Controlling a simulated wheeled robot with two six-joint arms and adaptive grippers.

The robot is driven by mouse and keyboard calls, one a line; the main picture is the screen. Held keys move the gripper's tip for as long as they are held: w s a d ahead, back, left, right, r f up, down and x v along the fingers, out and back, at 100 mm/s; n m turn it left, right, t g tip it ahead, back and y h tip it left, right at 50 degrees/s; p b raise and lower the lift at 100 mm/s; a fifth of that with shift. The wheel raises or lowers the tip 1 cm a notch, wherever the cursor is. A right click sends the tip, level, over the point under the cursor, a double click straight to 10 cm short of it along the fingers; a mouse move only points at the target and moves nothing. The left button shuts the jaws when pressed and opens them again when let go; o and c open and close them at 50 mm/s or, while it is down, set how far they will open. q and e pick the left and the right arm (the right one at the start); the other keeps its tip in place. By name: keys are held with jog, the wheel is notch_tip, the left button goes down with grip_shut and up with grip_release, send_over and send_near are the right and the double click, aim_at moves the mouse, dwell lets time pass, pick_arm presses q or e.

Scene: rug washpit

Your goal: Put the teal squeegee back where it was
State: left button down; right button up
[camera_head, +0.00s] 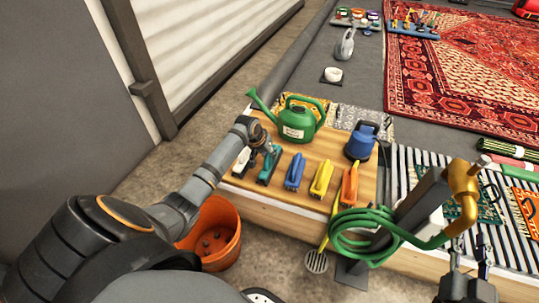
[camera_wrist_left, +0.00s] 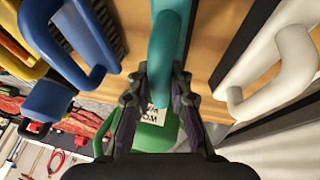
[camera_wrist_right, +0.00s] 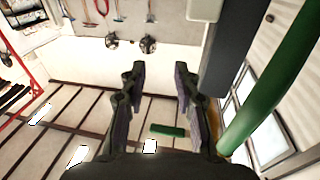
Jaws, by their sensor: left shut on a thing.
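The teal squeegee (camera_head: 268,166) is in a row of squeegees on the wooden board, between the white squeegee (camera_head: 243,160) and the blue squeegee (camera_head: 295,171). My left gripper (camera_head: 262,146) is shut on its handle, which runs between the fingers in the left wrist view (camera_wrist_left: 168,50). I cannot tell whether the teal squeegee touches the board. My right gripper (camera_head: 470,262) is low at the right in the head view. In the right wrist view its fingers (camera_wrist_right: 160,85) are apart with nothing between them.
A yellow squeegee (camera_head: 321,179) and an orange squeegee (camera_head: 349,186) continue the row. A green watering can (camera_head: 297,122) stands close behind. An orange bucket (camera_head: 214,236) is below the board's front left. A green hose (camera_head: 350,232) hangs on a post near my right arm.

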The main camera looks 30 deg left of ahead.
pick_arm(q)
jog(key=c, duration=1.2)
grip_release()
